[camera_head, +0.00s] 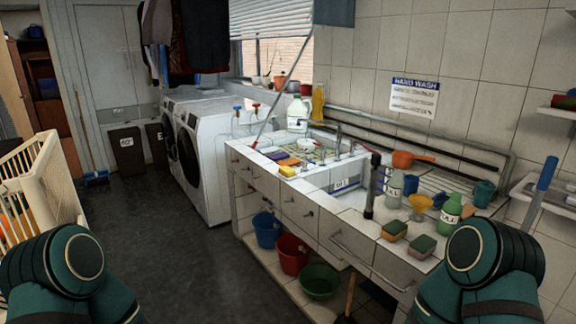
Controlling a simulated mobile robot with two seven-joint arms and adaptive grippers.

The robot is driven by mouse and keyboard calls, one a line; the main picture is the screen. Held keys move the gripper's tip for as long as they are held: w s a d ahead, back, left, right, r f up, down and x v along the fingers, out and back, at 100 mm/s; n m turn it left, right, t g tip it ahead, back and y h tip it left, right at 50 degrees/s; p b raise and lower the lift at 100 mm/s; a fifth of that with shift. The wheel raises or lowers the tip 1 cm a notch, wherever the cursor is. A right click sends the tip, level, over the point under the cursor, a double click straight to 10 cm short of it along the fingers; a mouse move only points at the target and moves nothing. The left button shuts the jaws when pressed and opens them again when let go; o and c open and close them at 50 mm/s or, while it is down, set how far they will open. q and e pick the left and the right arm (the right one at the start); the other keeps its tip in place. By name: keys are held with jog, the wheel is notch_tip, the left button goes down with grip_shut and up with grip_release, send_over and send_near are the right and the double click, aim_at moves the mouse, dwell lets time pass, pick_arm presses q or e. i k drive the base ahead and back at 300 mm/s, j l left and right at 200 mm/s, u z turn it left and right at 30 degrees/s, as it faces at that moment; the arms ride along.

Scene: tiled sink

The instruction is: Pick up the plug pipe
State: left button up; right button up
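A dark upright pipe (371,187), which looks like the plug pipe, stands at the near right part of the sink counter (345,198). It has a wider dark top, and its lower end is near the front rim of the right basin. I cannot tell whether it sits in a drain. Teal links of my two arms show at the bottom left and bottom right corners. Neither gripper is in view, and both arms are well apart from the pipe.
Two sponges (408,238), a green bottle (449,212), a yellow funnel (420,205) and a white bottle (393,189) crowd the counter right of the pipe. An orange pan (403,159) lies behind. Blue (267,229), red (291,254) and green (319,281) buckets stand below.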

aim_at(376, 160)
jog(key=z, duration=0.65)
jog(key=i+j+z, duration=0.15)
jog(key=z, duration=0.25)
jog(key=i+j+z, duration=0.1)
jog(key=z, duration=0.25)
jog(key=i+j+z, duration=0.1)
jog(key=j+z, duration=0.15)
jog(key=z, duration=0.15)
jog(key=i+j+z, duration=0.1)
jog(key=j+z, duration=0.15)
jog(key=j, duration=0.2)
jog(key=j+z, duration=0.2)
jog(key=j, duration=0.25)
jog(key=i, duration=0.05)
